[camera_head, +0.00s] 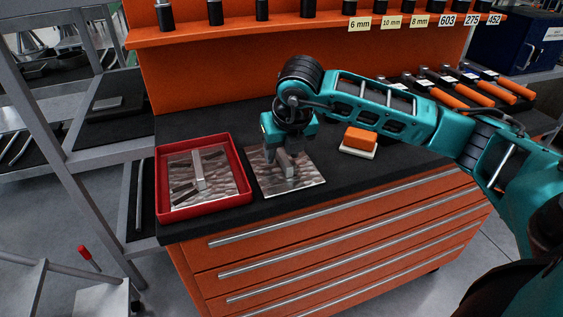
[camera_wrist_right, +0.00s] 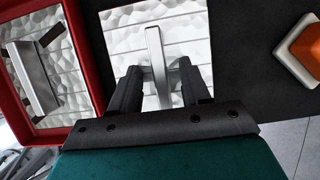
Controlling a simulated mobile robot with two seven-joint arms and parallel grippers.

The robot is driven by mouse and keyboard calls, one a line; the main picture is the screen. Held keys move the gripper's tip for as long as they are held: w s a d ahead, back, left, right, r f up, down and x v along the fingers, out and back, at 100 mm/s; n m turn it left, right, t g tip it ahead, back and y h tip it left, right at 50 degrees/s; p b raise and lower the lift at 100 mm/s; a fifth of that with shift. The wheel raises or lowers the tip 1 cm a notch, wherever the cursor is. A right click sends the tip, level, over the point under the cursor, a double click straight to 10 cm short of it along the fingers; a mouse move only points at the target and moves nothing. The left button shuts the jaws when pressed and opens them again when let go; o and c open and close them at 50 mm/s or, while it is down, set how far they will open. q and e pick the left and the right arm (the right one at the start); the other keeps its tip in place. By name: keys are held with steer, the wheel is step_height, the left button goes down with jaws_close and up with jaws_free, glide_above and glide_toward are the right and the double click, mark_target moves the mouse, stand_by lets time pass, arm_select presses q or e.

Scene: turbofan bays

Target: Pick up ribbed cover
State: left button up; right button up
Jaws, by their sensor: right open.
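A silvery metal cover (camera_head: 310,183), with a dimpled, line-marked face and a raised bar handle, lies flat on the dark bench top. It also shows in the right wrist view (camera_wrist_right: 190,28), its bar handle (camera_wrist_right: 154,45) pointing toward my right gripper (camera_wrist_right: 157,74). The fingers are open, one on each side of the handle's near end. I cannot tell whether they touch it. In the head view my right gripper (camera_head: 284,160) is low over the cover and hides part of it. My left gripper is not in view.
Close on the left, a red tray (camera_head: 244,170) holds a similar metal plate (camera_head: 222,182) with a bar handle. An orange block on a white base (camera_head: 360,139) sits to the right. Orange-handled tools (camera_head: 470,93) lie farther right. An orange back panel (camera_head: 220,75) stands behind.

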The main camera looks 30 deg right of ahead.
steer(key=shift+f+b, duration=0.2)
steer(key=shift+b, duration=0.2)
stand_by(0.4)
jaws_close()
stand_by(0.4)
